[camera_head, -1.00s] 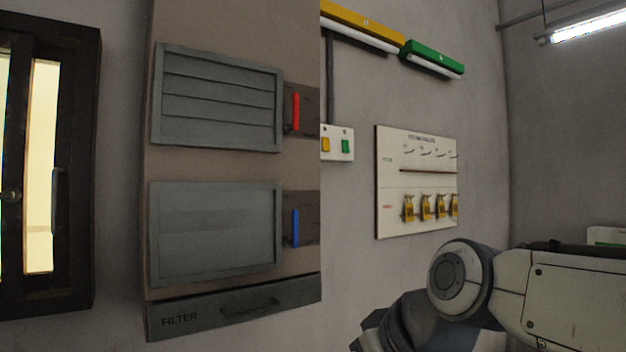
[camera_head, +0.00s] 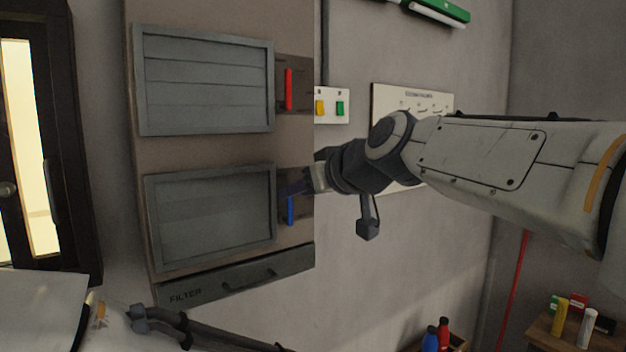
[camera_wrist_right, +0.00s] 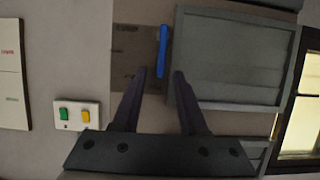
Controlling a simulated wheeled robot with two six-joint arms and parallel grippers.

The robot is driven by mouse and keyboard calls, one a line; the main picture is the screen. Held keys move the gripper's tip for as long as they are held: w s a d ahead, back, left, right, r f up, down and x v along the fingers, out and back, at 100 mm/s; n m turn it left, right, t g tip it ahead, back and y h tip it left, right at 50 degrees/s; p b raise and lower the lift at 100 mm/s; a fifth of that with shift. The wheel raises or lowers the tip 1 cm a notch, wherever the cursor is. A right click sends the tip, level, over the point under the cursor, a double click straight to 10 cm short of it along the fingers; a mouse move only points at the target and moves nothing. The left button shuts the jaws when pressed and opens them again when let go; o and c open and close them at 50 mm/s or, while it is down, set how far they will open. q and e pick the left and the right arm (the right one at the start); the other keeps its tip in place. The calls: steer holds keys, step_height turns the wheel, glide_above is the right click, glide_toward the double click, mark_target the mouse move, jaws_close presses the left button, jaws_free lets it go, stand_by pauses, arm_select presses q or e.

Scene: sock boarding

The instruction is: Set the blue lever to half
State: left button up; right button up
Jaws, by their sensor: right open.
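The blue lever (camera_head: 291,210) stands upright on a dark plate beside the lower grey louvre panel (camera_head: 210,220). My right gripper (camera_head: 293,188) is at the lever's upper part and partly covers it in the head view. In the right wrist view, turned upside down, the blue lever (camera_wrist_right: 162,50) lies along the plate's edge. The open right fingers (camera_wrist_right: 160,76) stand either side of its near end, with gaps on both sides. Contact is not visible. Parts of my left arm show at the lower left, but its jaws are not clear.
A red lever (camera_head: 289,90) sits beside the upper louvre panel (camera_head: 205,80). A switch box (camera_head: 331,106) with yellow and green switches is to the right. A filter drawer (camera_head: 235,278) with a handle is below. A dark-framed door (camera_head: 80,150) is at left.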

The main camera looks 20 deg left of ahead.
steer(key=shift+w+a+f, duration=0.3)
steer(key=shift+w+a, duration=0.05)
steer(key=shift+a, duration=0.15)
jaws_close()
steer(key=shift+w+d+f+m+g+y+b, duration=0.15)
steer(key=shift+w+d+m+g+y+b, duration=0.3)
steer(key=shift+m+b, duration=0.5)
steer(key=shift+w+d+f+m+g+y+b, duration=0.2)
steer(key=shift+w+d+m+g+y+b, duration=0.3)
steer(key=shift+b, duration=0.6)
steer(key=shift+w+d+f+m+g+y+b, duration=0.2)
steer(key=shift+w+m+b, duration=0.3)
steer(key=shift+m+b, duration=0.5)
steer(key=shift+r, duration=0.1)
